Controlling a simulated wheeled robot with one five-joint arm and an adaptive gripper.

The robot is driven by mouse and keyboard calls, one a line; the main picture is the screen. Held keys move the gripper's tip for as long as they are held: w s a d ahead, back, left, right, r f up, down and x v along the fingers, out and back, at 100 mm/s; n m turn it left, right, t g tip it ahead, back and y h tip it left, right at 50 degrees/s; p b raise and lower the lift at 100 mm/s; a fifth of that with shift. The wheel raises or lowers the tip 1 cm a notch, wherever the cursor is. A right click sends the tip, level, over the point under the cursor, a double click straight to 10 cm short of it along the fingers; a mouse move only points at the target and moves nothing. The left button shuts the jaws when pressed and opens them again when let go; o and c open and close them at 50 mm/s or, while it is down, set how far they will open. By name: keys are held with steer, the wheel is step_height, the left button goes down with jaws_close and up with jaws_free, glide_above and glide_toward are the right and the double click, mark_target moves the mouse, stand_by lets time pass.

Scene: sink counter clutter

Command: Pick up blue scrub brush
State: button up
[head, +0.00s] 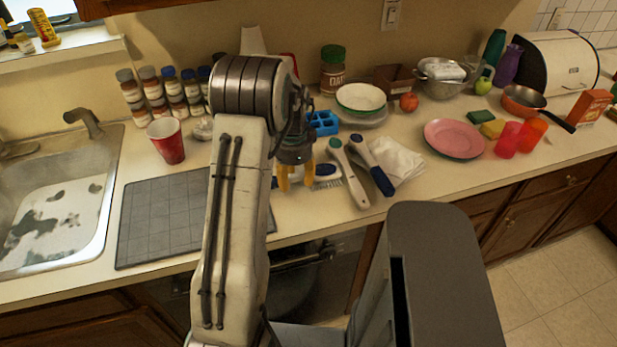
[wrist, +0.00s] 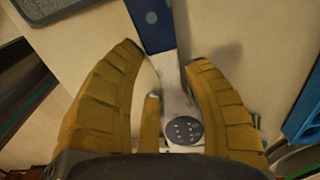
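A blue and white brush (head: 326,171) with pale bristles lies on the counter, partly hidden behind my gripper (head: 296,178). Two more white-handled utensils, one with a green patch (head: 349,172) and one with a blue end (head: 381,181), lie to its right. In the wrist view my gripper (wrist: 166,62) has its yellow fingers spread apart. A blue and white object, which looks like the brush (wrist: 152,22), runs below and between them. Its white part ends near a dark dotted disc. I see no finger closed on it, and the height of the fingertips above it is unclear.
A dark grey mat (head: 165,220) lies left of my arm, with the sink (head: 60,205) beyond. A blue compartment holder (head: 323,122) stands just behind the gripper. A white cloth (head: 396,160) and a pink plate (head: 454,138) lie to the right.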

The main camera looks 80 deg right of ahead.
mark_target(297, 179)
steer(key=c, duration=0.6)
steer(key=shift+r, duration=0.1)
steer(key=shift+c, duration=0.2)
steer(key=shift+d+r, duration=0.1)
steer(key=shift+r, duration=0.35)
steer(key=r, duration=0.2)
steer(key=r+b, duration=0.1)
steer(key=shift+s+r, duration=0.15)
steer(key=shift+s, duration=0.1)
steer(key=s+a+r, duration=0.1)
steer(key=s+r, duration=0.1)
steer(key=s, duration=0.1)
steer(key=s+a+r, duration=0.2)
steer(key=s, duration=0.2)
steer(key=s+a+r+b, duration=0.1)
steer(key=s+r, duration=0.1)
steer(key=s, duration=0.1)
steer(key=shift+s+a+r, duration=0.2)
steer(key=shift+r, duration=0.15)
